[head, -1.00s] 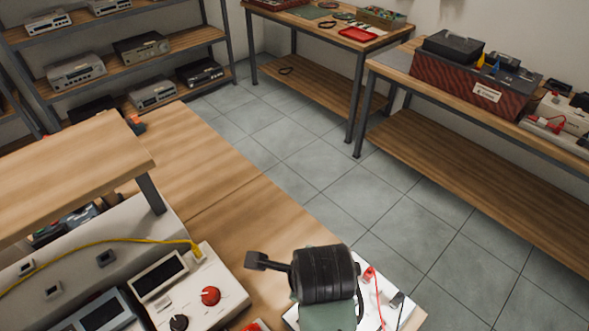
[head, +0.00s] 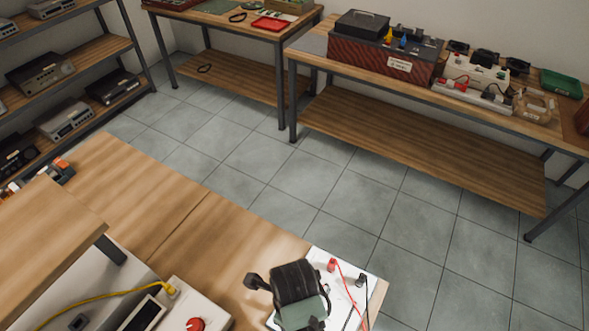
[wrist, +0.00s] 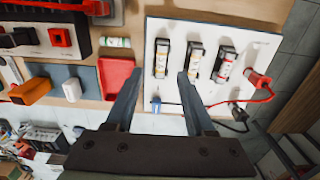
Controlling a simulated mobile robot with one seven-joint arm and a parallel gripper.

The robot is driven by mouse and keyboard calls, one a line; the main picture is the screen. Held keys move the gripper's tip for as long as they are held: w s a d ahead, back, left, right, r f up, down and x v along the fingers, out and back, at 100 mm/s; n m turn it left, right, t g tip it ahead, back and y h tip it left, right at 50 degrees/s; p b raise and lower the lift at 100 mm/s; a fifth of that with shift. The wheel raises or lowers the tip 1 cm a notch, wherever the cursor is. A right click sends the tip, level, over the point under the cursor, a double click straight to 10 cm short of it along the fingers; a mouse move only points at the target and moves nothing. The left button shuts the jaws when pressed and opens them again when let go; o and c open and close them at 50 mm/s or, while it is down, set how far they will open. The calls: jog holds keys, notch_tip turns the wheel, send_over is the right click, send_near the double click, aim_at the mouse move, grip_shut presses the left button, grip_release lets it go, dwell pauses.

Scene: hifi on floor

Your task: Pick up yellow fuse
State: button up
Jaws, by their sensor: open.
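In the wrist view, a white board (wrist: 212,92) carries three small fuse-like cylinders in dark holders: a left one (wrist: 161,59), a middle one (wrist: 194,60) and a right one (wrist: 225,68). Their labels are pale with coloured marks, and I cannot tell for sure which is the yellow fuse. My gripper (wrist: 159,75) is open and empty. Its fingers point toward the board, with the left cylinder between them in the picture. I cannot tell the height of the fingertips above it. In the head view my arm hides part of the board (head: 351,268).
In the wrist view, red and black leads with a red plug (wrist: 258,80) lie at the board's right. A red tray (wrist: 117,78) and a green-white cylinder (wrist: 116,43) lie left. In the head view, a shelf (head: 60,215) rises at left; floor beyond the bench is clear.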

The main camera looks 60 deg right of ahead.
jog(key=shift+f+p, duration=0.35)
jog(key=shift+f, duration=2.25)
grip_shut()
